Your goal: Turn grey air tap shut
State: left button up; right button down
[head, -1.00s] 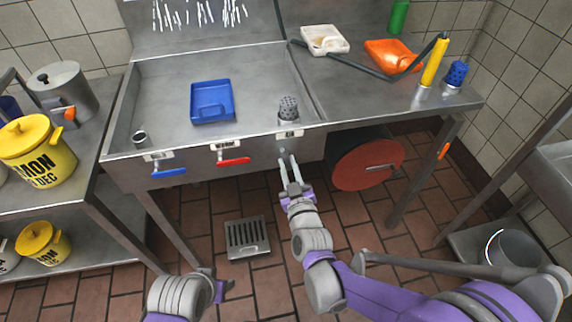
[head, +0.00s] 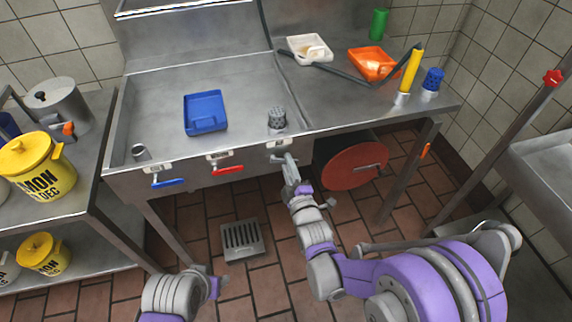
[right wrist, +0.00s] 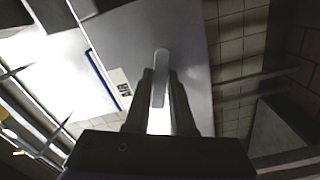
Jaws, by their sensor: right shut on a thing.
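The grey air tap (head: 279,159) is on the sink's front edge, right of the blue and red taps, below a small white label plate. My right gripper (head: 289,166) is shut on its grey handle. In the right wrist view the pale handle (right wrist: 160,72) lies between the two dark fingers (right wrist: 159,98), near a label reading "AIR" (right wrist: 121,88). The fingers hide part of the handle. My left gripper (head: 216,286) is low in the head view, away from the taps; its fingers do not show clearly.
The blue-handled tap (head: 168,183) and red-handled tap (head: 227,170) sit to the left on the same edge. A round red disc (head: 350,172) hangs under the counter just right of my gripper. A floor drain (head: 241,240) lies below.

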jog(key=shift+d+r+n+p, duration=0.1)
jog(key=shift+r+n+p, duration=0.2)
jog(key=shift+n, duration=0.45)
jog(key=shift+a+r+n+p, duration=0.15)
jog(key=shift+n+p, duration=0.2)
jog(key=shift+n, duration=0.35)
jog(key=shift+d+r+n+p, duration=0.15)
jog(key=shift+r+n+p, duration=0.15)
jog(key=shift+n, duration=0.45)
jog(key=c, duration=0.8)
grip_release()
jog(key=shift+o, duration=0.2)
jog(key=v, duration=1)
jog(key=shift+s+d, duration=0.15)
jog(key=shift+s, duration=0.2)
